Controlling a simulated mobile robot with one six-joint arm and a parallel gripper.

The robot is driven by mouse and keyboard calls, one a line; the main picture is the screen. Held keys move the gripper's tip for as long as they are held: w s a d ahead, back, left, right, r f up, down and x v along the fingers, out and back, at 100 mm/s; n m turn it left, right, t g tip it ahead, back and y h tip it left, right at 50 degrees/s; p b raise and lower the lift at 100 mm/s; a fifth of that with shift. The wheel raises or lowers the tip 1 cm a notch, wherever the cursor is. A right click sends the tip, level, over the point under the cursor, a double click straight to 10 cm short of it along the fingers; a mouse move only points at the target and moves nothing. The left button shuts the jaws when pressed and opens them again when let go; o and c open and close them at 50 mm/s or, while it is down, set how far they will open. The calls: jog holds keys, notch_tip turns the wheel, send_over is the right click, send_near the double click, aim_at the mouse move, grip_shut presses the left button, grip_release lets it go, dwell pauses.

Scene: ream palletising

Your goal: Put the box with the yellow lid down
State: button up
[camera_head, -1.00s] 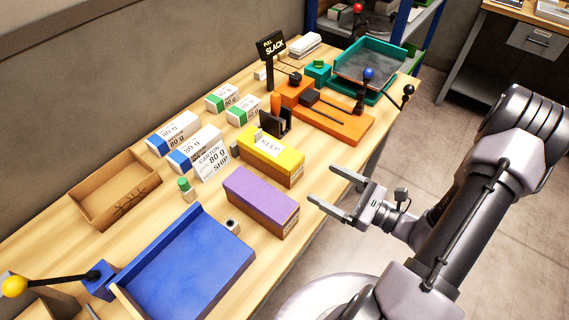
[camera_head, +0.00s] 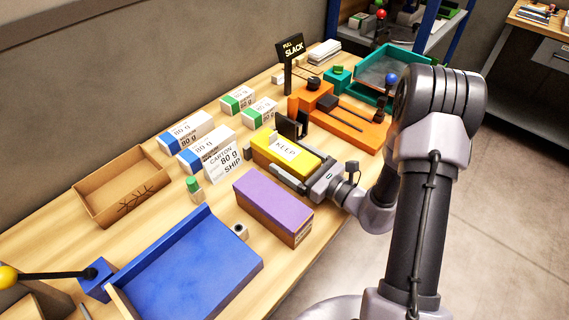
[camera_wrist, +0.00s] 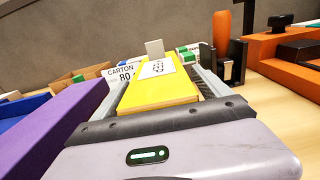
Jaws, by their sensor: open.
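The box with the yellow lid (camera_head: 284,149) stands on the wooden table, with a "KEEP" label on top. It also fills the middle of the wrist view (camera_wrist: 160,88). My gripper (camera_head: 272,168) is open around it, low over the table. In the wrist view one finger lies along each long side of the box. I cannot tell whether the fingers touch it. The box's lower sides are mostly hidden by my gripper.
A purple-lidded box (camera_head: 272,200) stands close on the left. An orange fixture (camera_head: 345,127) with a lever lies to the right. A "CARTON 80 g SHIP" card (camera_head: 226,162) and paper reams (camera_head: 206,148) stand behind. A blue tray (camera_head: 190,270) is at the front left.

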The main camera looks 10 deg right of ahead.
jog(key=shift+r, duration=0.1)
grip_shut()
dwell(0.3)
